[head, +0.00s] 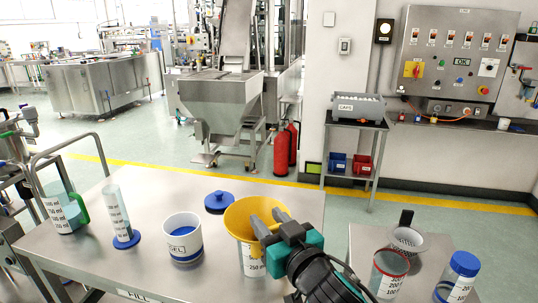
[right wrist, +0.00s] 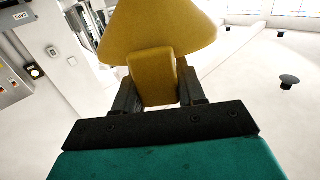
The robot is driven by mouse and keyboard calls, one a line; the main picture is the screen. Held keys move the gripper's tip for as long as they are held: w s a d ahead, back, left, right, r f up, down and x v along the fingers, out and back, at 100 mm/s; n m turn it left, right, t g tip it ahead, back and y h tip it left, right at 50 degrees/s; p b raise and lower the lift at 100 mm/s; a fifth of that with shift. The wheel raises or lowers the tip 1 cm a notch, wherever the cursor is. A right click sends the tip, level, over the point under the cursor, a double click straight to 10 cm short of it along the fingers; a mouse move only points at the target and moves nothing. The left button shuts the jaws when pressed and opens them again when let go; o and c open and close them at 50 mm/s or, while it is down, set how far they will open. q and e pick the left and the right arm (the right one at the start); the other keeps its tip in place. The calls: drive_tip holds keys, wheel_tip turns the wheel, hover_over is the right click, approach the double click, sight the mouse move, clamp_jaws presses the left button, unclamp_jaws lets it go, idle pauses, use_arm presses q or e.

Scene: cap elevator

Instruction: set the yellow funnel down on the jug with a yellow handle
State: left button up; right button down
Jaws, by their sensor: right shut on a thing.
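The yellow funnel (head: 243,213) is in my right gripper (head: 268,222), which is shut on its tab. In the right wrist view the yellow tab (right wrist: 154,82) sits between the two dark fingers, with the funnel's cone above it. In the head view the funnel covers the top of a clear jug (head: 251,261) with black volume marks on the steel table. No yellow handle can be made out on this jug; the funnel and gripper hide part of it. I cannot tell whether the funnel touches its rim. My left gripper is not in view.
On the table (head: 150,270) stand a green-handled jug (head: 62,212), a measuring cylinder (head: 117,212), a GEL tub (head: 183,240) and a blue lid (head: 219,202). A right-hand table holds a strainer (head: 406,239), a red-rimmed beaker (head: 388,276) and a blue-capped jar (head: 460,275).

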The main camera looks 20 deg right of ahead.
drive_tip(key=w+d+r+y, duration=0.1)
drive_tip(key=w+d+r, duration=0.1)
drive_tip(key=w+r, duration=0.7)
drive_tip(key=shift+w+d+n+g+p, duration=0.15)
drive_tip(key=shift+w+n+g+p, duration=0.15)
drive_tip(key=shift+n+p, duration=0.1)
drive_tip(key=shift+r, duration=0.1)
drive_tip(key=b, duration=0.4)
hover_over(265, 210)
drive_tip(key=shift+f, duration=3.4)
drive_tip(key=shift+p, duration=1)
drive_tip(key=shift+f+b, duration=1.1)
drive_tip(key=shift+f, duration=0.95)
